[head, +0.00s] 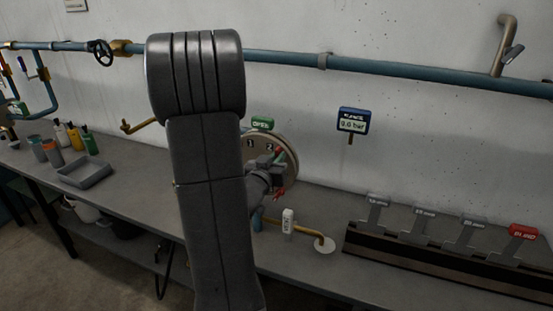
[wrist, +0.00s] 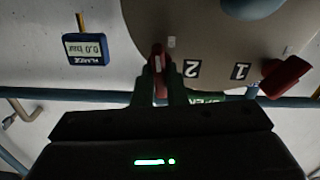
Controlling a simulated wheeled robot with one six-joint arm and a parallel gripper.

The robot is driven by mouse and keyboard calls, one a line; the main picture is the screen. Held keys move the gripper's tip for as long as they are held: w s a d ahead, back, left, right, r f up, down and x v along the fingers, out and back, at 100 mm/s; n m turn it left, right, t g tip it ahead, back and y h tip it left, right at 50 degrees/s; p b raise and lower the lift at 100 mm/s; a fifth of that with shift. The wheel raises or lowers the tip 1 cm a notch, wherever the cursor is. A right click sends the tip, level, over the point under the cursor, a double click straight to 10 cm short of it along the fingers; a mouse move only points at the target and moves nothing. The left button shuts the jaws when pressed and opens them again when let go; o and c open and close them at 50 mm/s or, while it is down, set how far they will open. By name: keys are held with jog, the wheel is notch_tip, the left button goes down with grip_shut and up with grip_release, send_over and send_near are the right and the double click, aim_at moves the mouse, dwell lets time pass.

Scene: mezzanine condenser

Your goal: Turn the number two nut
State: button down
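A round beige cover plate (head: 291,158) stands upright behind my arm in the head view, with labels 1 and 2 on its face. In the upside-down wrist view the plate (wrist: 210,45) fills the top. The number two nut (wrist: 160,62), a red winged piece, sits beside label 2. My gripper (wrist: 160,80) has its green fingers on both sides of this nut, close against it. Another red nut (wrist: 286,77) is beside label 1, clear of the fingers. My gripper (head: 279,155) faces the plate in the head view, partly hidden by my arm.
A blue gauge (head: 353,120) reads 0.0 bar on the wall, right of the plate. A green OPEN sign (head: 262,123) is above the plate. A blue pipe (head: 400,70) runs along the wall. A grey tray (head: 85,172) and several bottles stand on the bench at left.

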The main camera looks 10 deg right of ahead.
jog(key=shift+f+m+b, duration=0.1)
jog(key=shift+m+b, duration=0.2)
jog(key=shift+b, duration=0.2)
jog(key=m+b, duration=0.7)
jog(key=b, duration=0.1)
jog(key=shift+d, duration=0.1)
dwell(0.4)
jog(key=c, duration=1.5)
grip_release()
jog(key=shift+s, duration=0.1)
jog(key=shift+o, duration=0.2)
jog(key=shift+s, duration=0.1)
